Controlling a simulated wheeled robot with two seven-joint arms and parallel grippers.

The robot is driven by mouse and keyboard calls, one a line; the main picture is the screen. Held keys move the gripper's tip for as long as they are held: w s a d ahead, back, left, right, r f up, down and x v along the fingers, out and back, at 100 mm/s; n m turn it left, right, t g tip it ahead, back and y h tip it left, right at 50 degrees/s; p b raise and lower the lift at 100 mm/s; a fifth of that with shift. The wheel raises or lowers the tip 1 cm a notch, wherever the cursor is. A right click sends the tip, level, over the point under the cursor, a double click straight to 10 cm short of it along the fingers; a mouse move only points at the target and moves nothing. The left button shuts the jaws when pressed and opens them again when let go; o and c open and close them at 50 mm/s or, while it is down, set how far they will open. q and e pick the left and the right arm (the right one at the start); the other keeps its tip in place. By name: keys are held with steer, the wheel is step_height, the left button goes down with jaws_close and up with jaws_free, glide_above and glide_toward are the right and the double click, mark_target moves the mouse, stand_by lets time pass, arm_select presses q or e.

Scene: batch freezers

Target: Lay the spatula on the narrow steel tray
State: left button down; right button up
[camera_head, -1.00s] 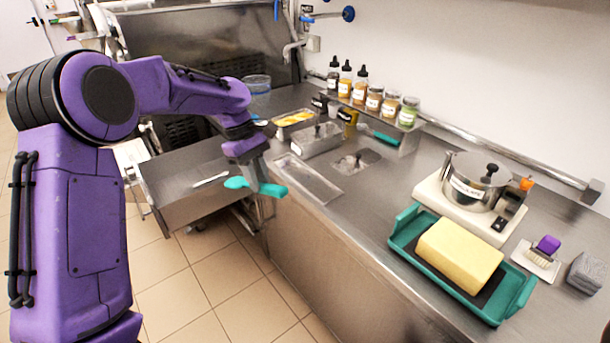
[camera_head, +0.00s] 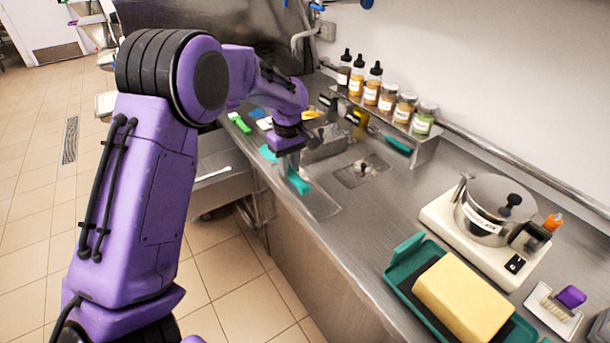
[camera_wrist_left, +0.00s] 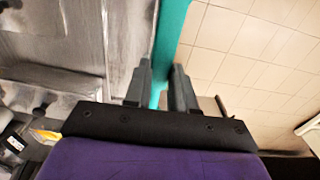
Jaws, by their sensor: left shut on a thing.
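The teal spatula (camera_head: 299,182) is in my left gripper (camera_head: 288,162), over the front edge of the steel counter. In the left wrist view the spatula (camera_wrist_left: 170,40) runs between the two dark fingers (camera_wrist_left: 161,90), which are shut on it. The narrow steel tray (camera_head: 322,207) lies on the counter at its front edge, below and beside the spatula's near end. My gripper and the spatula hide part of the tray. The spatula looks held above it, but I cannot tell the exact gap. My right gripper is not in view.
An open drawer (camera_head: 222,178) with a white utensil is below left. A teal tray (camera_head: 400,272) holds a yellow block (camera_head: 463,298). A pot (camera_head: 494,208) stands on a scale. Counter between tray and teal tray is clear.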

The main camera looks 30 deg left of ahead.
arm_select(q)
steer(key=w+f, duration=0.3)
steer(key=w+f+p, duration=0.1)
steer(key=w+f, duration=0.1)
steer(key=shift+w+d+f, duration=0.1)
steer(key=shift+d+f, duration=0.05)
steer(key=shift+d, duration=0.1)
steer(key=shift+w+d+f+p, duration=0.1)
steer(key=shift+w+f+p, duration=0.25)
steer(key=shift+f, duration=0.3)
step_height(320, 180, down, 3)
steer(key=shift+r, duration=0.2)
steer(key=shift+f, duration=0.2)
steer(key=c, duration=0.9)
jaws_free()
steer(key=shift+c, duration=0.2)
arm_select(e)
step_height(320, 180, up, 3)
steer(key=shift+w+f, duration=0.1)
arm_select(q)
step_height(320, 180, up, 12)
steer(key=b, duration=0.1)
steer(key=shift+b, duration=0.4)
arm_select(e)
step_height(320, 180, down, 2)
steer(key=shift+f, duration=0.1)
arm_select(q)
steer(key=shift+d, duration=0.1)
